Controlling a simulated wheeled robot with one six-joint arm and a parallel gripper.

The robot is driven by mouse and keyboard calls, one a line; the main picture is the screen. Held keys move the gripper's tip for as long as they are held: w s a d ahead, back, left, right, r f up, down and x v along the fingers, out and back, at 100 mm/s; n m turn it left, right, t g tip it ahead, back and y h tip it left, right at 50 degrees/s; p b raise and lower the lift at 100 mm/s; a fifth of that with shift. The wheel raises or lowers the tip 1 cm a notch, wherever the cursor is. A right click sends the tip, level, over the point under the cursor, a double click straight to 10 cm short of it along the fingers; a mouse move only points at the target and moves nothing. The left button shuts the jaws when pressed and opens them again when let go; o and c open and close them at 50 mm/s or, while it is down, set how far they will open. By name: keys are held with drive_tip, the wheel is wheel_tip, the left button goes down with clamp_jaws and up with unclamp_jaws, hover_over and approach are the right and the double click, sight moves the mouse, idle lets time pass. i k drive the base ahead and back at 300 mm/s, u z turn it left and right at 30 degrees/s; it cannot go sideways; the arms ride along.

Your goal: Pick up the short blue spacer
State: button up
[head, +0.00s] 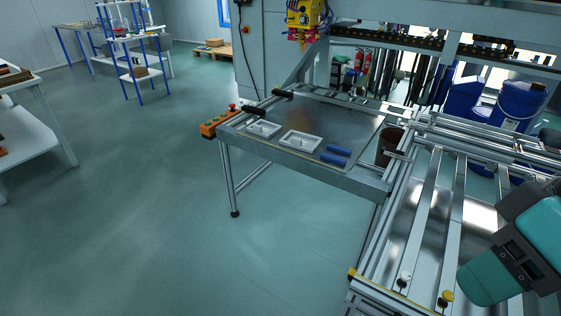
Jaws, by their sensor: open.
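Two blue blocks lie side by side near the front edge of the metal table (352,118). The rear blue block (340,150) and the front blue block (332,159) look close in length, and I cannot tell from here which is the short spacer. Both lie flat, right of the white frames. My gripper's fingers do not show. Only a teal and dark part of my arm is in the right foreground, well to the right of the blocks and apart from them.
A small white frame (263,129) and a larger white frame (300,141) lie on the table. An orange button box (214,124) is at its left corner. Aluminium rails (425,215) run along the right. Open floor (140,200) lies to the left.

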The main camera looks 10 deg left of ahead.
sight(342, 161)
drive_tip(key=u, duration=1.4)
drive_tip(key=i, duration=3.55)
drive_tip(key=z, duration=3.25)
